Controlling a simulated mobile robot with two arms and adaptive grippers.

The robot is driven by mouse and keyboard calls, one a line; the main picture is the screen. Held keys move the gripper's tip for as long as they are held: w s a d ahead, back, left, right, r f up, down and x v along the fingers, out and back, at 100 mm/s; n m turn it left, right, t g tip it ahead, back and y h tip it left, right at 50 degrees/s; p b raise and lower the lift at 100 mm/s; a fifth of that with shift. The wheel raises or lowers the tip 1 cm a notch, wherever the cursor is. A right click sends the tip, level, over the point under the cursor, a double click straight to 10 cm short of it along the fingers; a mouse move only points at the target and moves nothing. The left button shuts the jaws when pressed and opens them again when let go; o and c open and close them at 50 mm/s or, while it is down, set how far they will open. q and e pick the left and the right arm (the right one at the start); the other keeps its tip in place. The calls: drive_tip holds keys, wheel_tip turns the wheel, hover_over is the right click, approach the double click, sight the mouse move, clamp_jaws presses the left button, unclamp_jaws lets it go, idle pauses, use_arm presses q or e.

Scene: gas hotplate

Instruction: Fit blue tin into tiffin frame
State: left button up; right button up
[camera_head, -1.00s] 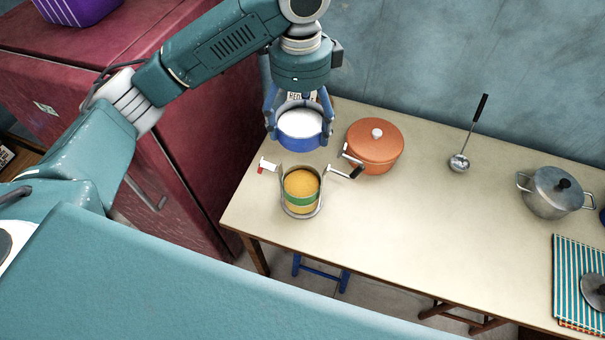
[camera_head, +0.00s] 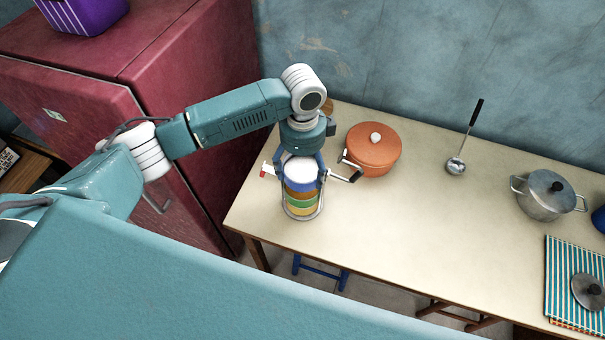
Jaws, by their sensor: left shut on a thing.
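The blue tin (camera_head: 301,183) has white contents and is upright. My left gripper (camera_head: 303,170) is shut on it from above, a finger on each side. The tin is directly over the tiffin frame (camera_head: 302,217), in line with a stack of tins with an orange-brown band and a green band (camera_head: 301,206). I cannot tell whether the blue tin touches the stack or is just above it. The frame's side clips stick out to the left and right, with a red tip on the left one. My right gripper is not in view.
An orange lidded pot (camera_head: 373,150) stands close to the right of the frame. A ladle (camera_head: 457,163), a grey pot (camera_head: 547,196) and a striped cloth (camera_head: 566,285) with a lid (camera_head: 587,291) are farther right. The table's (camera_head: 420,230) middle is clear. A red fridge (camera_head: 95,85) stands left.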

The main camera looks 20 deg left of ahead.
sight(303, 176)
use_arm(q)
wheel_tip(303, 176, down, 4)
drive_tip(key=shift+r+p, duration=0.25)
drive_tip(key=shift+p, duration=0.05)
drive_tip(key=shift+f, duration=0.15)
drive_tip(key=shift+f, duration=0.2)
drive_tip(key=o, duration=1.4)
drive_tip(key=shift+r, duration=0.1)
